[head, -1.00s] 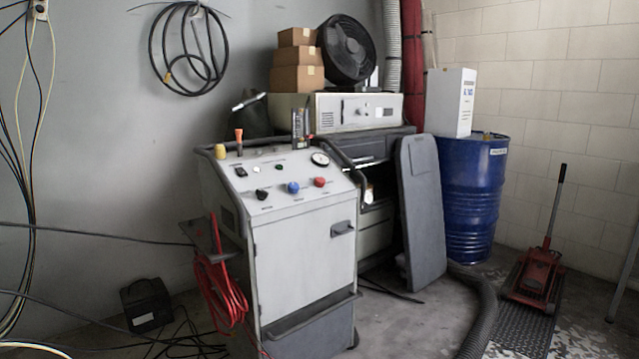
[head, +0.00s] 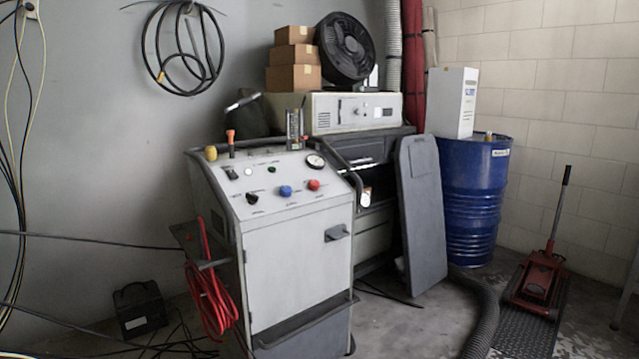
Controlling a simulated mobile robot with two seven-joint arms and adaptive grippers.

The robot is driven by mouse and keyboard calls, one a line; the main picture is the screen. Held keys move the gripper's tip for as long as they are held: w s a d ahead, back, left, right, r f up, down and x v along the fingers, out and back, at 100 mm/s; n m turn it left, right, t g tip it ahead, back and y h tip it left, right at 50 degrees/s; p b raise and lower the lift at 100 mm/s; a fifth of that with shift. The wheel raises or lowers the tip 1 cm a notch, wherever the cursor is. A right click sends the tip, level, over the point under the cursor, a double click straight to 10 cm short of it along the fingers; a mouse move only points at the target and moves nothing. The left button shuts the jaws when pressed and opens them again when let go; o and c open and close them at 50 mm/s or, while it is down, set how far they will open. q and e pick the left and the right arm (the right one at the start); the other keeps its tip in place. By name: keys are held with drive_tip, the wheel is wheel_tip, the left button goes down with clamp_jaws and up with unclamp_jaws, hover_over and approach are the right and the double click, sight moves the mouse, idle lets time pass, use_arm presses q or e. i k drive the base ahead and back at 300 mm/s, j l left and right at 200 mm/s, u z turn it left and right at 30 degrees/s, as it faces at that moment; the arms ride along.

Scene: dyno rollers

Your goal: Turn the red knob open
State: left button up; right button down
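The red knob (head: 314,185) is on the sloped top panel of a light grey wheeled machine (head: 295,262), at the panel's right side. A blue knob (head: 285,191) sits just left of it and a black knob (head: 252,198) further left. A round gauge (head: 315,161) is above the red knob. The knob's turned position is too small to tell. Neither of my grippers shows in the head view.
A red cable (head: 212,295) hangs on the machine's left side. A grey board (head: 422,215) leans behind it at right, near a blue drum (head: 472,200). A grey hose (head: 484,315) and a red floor jack (head: 537,280) are on the floor at right. Loose cables lie at lower left.

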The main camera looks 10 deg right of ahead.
sight(314, 185)
drive_tip(key=i+l, duration=0.2)
drive_tip(key=l, duration=0.15)
drive_tip(key=i+l+u, duration=0.1)
drive_tip(key=i+l, duration=0.3)
drive_tip(key=l, duration=0.25)
drive_tip(key=i+l+u, duration=0.1)
drive_tip(key=l, duration=0.25)
drive_tip(key=i+l, duration=0.25)
drive_tip(key=l, duration=0.15)
drive_tip(key=i+l+u, duration=0.1)
drive_tip(key=l, duration=0.25)
drive_tip(key=i, duration=0.1)
